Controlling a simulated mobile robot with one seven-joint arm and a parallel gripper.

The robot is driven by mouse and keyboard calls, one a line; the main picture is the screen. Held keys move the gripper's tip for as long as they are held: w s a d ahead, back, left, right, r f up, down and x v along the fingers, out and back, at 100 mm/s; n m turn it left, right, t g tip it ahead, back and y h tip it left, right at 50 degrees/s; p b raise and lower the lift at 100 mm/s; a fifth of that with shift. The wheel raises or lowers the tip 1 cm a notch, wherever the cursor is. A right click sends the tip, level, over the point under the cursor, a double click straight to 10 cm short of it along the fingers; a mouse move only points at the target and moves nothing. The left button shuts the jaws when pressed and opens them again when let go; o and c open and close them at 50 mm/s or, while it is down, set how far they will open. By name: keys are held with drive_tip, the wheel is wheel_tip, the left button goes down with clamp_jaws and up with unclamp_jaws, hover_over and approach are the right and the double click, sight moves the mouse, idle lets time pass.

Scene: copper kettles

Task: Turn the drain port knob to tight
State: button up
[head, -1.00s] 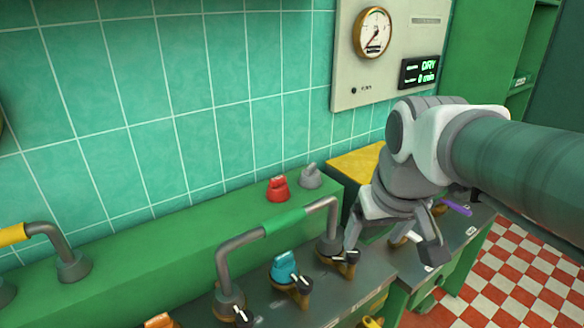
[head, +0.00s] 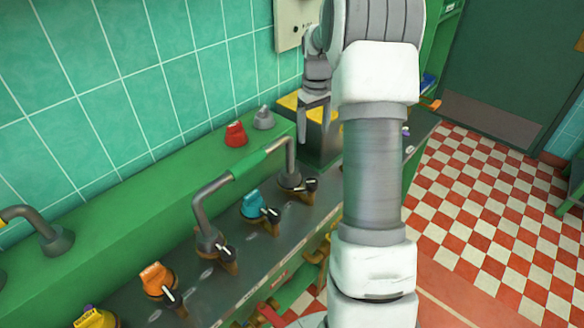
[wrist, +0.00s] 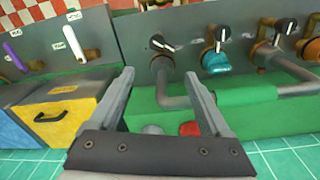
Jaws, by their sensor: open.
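No readable label in view marks which knob is the drain port knob. In the head view, black knobs with white pointers stand along the grey panel; one (head: 311,186) is by the right end of the green-sleeved pipe. The wrist view shows a black knob (wrist: 162,44) beyond the fingertips, one (wrist: 221,35) beside a teal knob (wrist: 216,63), and another farther right. The teal knob also shows in the head view (head: 252,203). My gripper (head: 314,122) is open and empty, pointing down near the yellow-topped box. Its two fingers are spread in the wrist view (wrist: 159,76), touching no knob.
A red knob (head: 235,134) and a grey knob (head: 263,117) stand on the green ledge (head: 150,180). The green-sleeved pipe (head: 250,168) arches over the panel. An orange knob (head: 157,278) is nearer.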

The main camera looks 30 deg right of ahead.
sight(312, 182)
drive_tip(key=f, duration=0.7)
drive_tip(key=d+f+p, duration=0.1)
drive_tip(key=f, duration=0.5)
drive_tip(key=w+f+p, duration=0.1)
drive_tip(key=f, duration=0.6)
drive_tip(key=shift+w+d+f, duration=0.1)
drive_tip(key=shift+d+f, duration=0.05)
drive_tip(key=shift+f, duration=0.15)
clamp_jaws()
